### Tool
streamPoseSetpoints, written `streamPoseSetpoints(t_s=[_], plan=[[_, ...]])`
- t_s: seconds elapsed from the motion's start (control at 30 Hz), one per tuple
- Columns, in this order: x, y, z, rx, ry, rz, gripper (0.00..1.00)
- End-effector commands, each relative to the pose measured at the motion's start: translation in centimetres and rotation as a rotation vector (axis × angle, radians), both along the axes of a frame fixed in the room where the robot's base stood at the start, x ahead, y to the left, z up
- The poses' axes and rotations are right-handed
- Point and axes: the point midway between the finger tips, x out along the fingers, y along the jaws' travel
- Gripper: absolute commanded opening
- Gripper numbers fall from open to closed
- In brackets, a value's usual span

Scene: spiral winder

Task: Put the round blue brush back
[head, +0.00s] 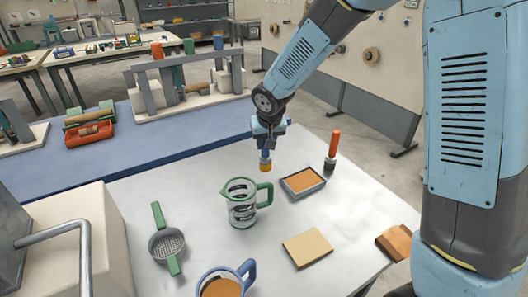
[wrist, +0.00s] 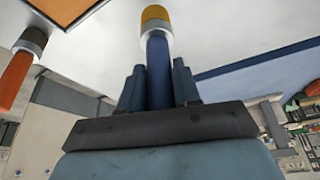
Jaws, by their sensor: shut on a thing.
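My gripper (head: 266,148) is shut on the round blue brush (head: 265,158), gripping it by its blue handle. The brush hangs upright with its yellow bristle end down, above the white table and behind the green-handled jug (head: 242,205). The wrist view shows the blue handle (wrist: 158,72) between both fingers, with a pale collar and yellow tip beyond. A brush with an orange handle (head: 333,143) stands upright to the right, its dark end low; it also shows in the wrist view (wrist: 15,78). Whether a holder surrounds that dark end I cannot tell.
A grey-rimmed tray (head: 285,188) with an orange-brown filling lies just right of my gripper. A tan sheet (head: 307,248), a brown block (head: 395,242), a green-handled strainer (head: 166,246) and a blue-handled jug (head: 248,272) are nearer. The white table (head: 205,175) is clear left of the brush.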

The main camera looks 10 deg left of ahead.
Motion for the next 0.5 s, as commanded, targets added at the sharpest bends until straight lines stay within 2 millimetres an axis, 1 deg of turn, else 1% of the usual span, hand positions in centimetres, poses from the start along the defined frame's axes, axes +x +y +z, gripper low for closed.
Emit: streamPoseSetpoints(t_s=[0.27, 0.4, 0.5], plan=[[0.8, 1.0, -1.5, 0.001, 0.000, 0.001, 0.00], [0.8, 1.1, -3.4, -0.001, 0.001, 0.003, 0.00], [0.9, 1.0, -4.3, 0.000, 0.000, 0.001, 0.00]])
